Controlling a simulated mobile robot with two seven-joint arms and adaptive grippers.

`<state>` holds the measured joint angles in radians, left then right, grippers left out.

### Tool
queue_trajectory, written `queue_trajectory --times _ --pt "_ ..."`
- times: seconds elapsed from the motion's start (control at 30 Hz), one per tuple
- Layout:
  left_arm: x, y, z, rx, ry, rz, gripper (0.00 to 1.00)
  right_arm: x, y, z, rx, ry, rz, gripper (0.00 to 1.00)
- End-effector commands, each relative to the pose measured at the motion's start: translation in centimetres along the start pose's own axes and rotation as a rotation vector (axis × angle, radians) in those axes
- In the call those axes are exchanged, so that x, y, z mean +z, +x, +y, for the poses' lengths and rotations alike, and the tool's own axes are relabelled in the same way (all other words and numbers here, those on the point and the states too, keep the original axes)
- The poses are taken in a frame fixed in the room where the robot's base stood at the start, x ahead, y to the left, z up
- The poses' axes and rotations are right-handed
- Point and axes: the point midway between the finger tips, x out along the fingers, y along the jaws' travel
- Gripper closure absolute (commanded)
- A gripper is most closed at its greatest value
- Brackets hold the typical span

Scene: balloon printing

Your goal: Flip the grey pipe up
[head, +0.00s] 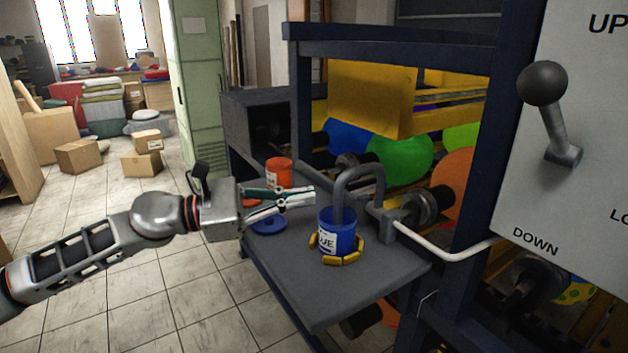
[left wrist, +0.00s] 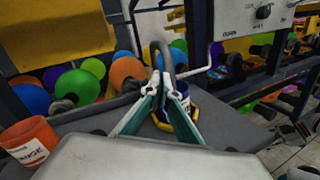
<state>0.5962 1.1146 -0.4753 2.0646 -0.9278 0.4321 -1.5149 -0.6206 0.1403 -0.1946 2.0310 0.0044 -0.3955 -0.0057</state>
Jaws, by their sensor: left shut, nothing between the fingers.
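The grey pipe (head: 362,172) is a hooked tube. It rises from a fitting on the machine, arches over, and its free end points down into the blue paint container (head: 338,240). The container hides the pipe's tip. My left gripper (head: 312,193) is shut and empty, just left of the pipe in the head view. In the left wrist view the fingertips (left wrist: 158,86) meet in front of the pipe (left wrist: 164,52), with the blue container (left wrist: 182,92) partly hidden behind them. Contact with the pipe cannot be told. My right gripper is not in view.
The blue container stands within a yellow ring (head: 342,260) on the dark table (head: 325,300). An orange container (head: 279,172) stands farther back left, near a blue ring (head: 269,225). A white pipe (head: 440,252) and a lever (head: 550,105) are at right. Balloons (head: 400,158) fill the machine.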

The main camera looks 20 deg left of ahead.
Motion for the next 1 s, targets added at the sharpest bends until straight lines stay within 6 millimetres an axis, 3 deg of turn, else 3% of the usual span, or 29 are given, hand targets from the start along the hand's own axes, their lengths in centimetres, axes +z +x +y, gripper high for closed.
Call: queue_trajectory --times 0.03,0.23,0.63,1.0 --pt "1.2 0.5 0.2 0.0 0.008 -0.005 1.0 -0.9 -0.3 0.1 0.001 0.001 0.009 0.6" --pt "2.6 2.0 0.2 0.001 0.006 -0.003 1.0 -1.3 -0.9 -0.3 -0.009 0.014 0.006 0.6" --pt "2.8 2.8 0.0 0.001 -0.001 0.001 1.0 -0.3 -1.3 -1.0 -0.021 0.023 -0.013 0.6" --pt "3.2 3.0 0.5 -0.005 -0.002 0.014 1.0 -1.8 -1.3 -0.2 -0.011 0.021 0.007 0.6"
